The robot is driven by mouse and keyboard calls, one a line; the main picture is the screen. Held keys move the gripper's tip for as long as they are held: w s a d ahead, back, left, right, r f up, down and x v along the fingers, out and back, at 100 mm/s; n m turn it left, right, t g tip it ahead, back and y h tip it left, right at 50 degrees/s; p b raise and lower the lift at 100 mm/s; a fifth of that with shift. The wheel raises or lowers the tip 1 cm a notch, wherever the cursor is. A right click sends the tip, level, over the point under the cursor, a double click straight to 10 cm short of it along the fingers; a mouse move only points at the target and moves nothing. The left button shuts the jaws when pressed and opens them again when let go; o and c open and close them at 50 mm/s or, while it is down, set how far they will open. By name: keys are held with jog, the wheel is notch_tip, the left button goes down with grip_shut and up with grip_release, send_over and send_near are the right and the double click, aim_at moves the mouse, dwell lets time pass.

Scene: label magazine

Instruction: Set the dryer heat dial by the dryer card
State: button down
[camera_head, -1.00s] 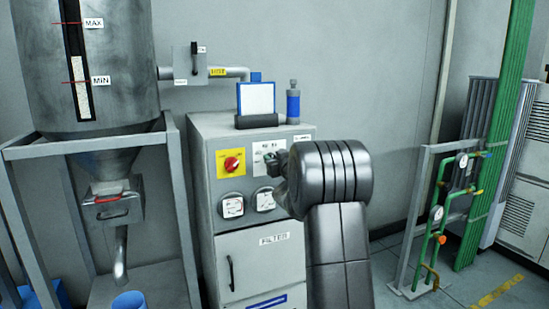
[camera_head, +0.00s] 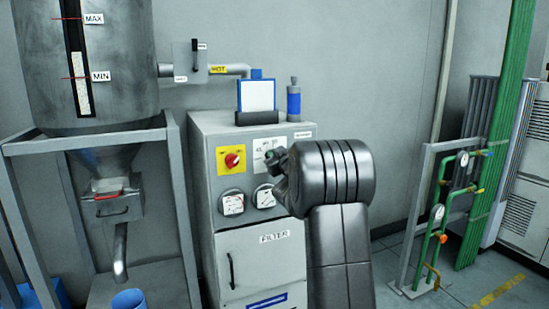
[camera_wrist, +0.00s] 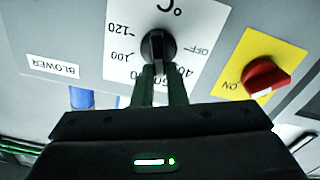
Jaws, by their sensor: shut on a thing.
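The heat dial is a black knob (camera_wrist: 158,46) on a white scale plate (camera_wrist: 187,22), upside down in the wrist view. The plate shows °C, OFF, 40, 100 and 120; marks between are partly hidden by the fingers. My gripper (camera_wrist: 160,75) is shut on the knob. I cannot tell exactly which mark the knob points to. In the head view my gripper (camera_head: 276,168) is at the dryer panel and hides the dial. A white card with a blue edge (camera_head: 257,97), perhaps the dryer card, stands on the cabinet; no writing is readable on it.
A red switch (camera_head: 232,160) on a yellow plate is left of the dial. Two gauges (camera_head: 233,204) sit below. The dryer cabinet (camera_head: 205,135) has a FILTER door. A hopper frame (camera_head: 85,140) is at left.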

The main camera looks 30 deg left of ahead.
jog(key=c, duration=1.5)
grip_release()
jog(key=shift+o, duration=0.2)
jog(key=b+v, duration=0.1)
jog(key=v, duration=1.3)
jog(key=shift+w+a, duration=0.1)
jog(key=shift+w, duration=0.05)
jog(key=p+x, duration=0.1)
jog(key=x, duration=1.2)
jog(key=shift+w+a+m, duration=0.25)
jog(key=shift+a+m, duration=0.05)
